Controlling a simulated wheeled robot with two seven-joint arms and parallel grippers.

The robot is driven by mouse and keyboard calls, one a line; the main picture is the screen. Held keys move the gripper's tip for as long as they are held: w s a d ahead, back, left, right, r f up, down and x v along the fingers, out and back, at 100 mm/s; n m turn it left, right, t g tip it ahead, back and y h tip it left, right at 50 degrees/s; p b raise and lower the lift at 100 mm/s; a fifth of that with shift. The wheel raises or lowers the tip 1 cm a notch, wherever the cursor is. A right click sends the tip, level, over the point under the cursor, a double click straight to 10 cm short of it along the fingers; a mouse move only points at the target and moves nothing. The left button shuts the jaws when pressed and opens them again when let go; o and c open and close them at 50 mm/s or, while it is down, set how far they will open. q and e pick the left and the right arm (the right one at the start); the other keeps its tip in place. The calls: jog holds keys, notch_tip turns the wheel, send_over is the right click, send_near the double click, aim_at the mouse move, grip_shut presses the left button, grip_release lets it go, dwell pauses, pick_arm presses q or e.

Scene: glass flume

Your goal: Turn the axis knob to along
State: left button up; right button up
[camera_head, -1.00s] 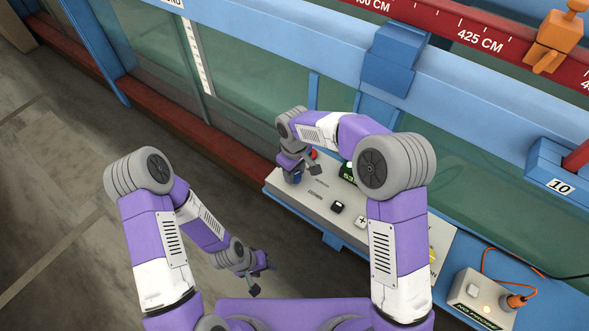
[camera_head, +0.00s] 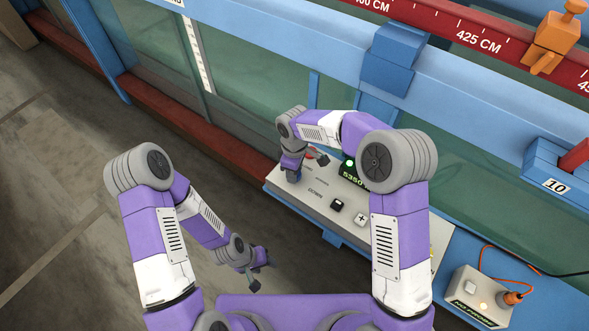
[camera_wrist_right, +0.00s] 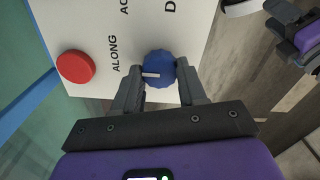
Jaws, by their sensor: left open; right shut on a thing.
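The axis knob (camera_wrist_right: 159,68) is round and blue with a white pointer line, on the pale control panel (camera_head: 318,211). In the right wrist view the pointer faces left, to the side where the word ALONG is printed. My right gripper (camera_wrist_right: 158,77) is shut on the knob, one finger on each side. In the head view my right gripper (camera_head: 293,174) is at the panel's far left end and hides the knob. My left gripper (camera_head: 261,276) is open and empty, low over the floor left of the panel.
A red button (camera_wrist_right: 75,66) is beside the knob. The panel also has a dark switch (camera_head: 337,205), a plus key (camera_head: 361,219) and a lit green display (camera_head: 353,174). The glass flume runs behind.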

jog(key=o, duration=1.1)
jog(key=shift+c, duration=0.2)
jog(key=shift+r, duration=0.15)
notch_tip(320, 180, up, 7)
jog(key=shift+r+p, duration=0.2)
jog(key=shift+p, duration=0.1)
